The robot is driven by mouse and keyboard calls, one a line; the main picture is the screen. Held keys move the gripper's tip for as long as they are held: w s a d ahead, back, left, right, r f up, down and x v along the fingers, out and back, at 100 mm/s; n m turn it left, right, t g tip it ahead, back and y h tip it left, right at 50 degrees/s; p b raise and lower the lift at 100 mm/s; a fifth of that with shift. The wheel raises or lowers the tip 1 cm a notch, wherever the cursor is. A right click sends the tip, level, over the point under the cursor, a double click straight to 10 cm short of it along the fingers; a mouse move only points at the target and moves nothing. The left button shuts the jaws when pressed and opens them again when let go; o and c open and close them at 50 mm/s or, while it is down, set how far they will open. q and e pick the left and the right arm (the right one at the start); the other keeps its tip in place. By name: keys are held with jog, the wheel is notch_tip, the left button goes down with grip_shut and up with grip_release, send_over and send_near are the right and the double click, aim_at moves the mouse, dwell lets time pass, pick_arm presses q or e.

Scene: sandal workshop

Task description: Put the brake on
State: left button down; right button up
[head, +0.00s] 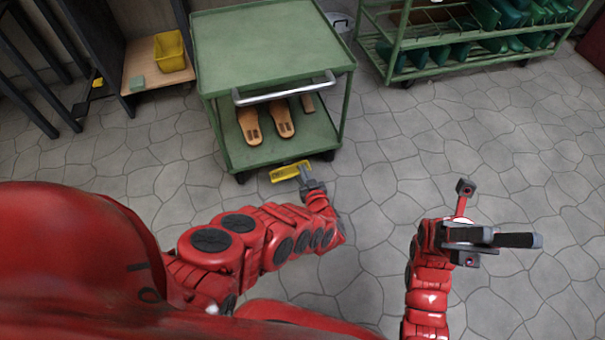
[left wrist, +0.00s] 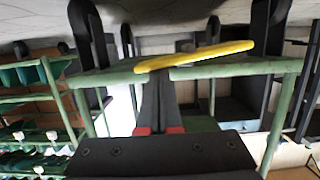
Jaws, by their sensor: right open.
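The green cart (head: 265,45) stands ahead with a yellow brake pedal (head: 290,172) at the near edge of its lower shelf. My left gripper (head: 304,174) is at the pedal's right part, its fingers together. In the left wrist view, the cart's base appears upside down. There the yellow pedal (left wrist: 205,56) lies slanted across the green shelf edge, and the shut fingertips (left wrist: 160,78) reach up to it. Whether they touch it I cannot tell. My right gripper (head: 508,239) is open and empty over the floor at the right, away from the cart.
Sandal soles (head: 282,118) lie on the cart's lower shelf, below a metal push handle (head: 285,90). A green rack (head: 465,50) with green items stands at the back right. A yellow bin (head: 170,52) sits on a wooden shelf at the left. The stone floor between is clear.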

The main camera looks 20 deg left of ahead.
pick_arm(q)
jog(key=shift+w+d+f+b, duration=0.2)
jog(key=shift+d+f+b, duration=0.2)
jog(key=shift+f, duration=0.2)
pick_arm(e)
jog(key=s+d+r+n+t+h, duration=0.2)
jog(key=s+r+n+t+h, duration=0.1)
jog(key=n+h, duration=0.4)
jog(key=shift+s+d+t+h, duration=0.4)
jog(key=shift+s+t+h, duration=0.4)
jog(key=shift+h, duration=0.4)
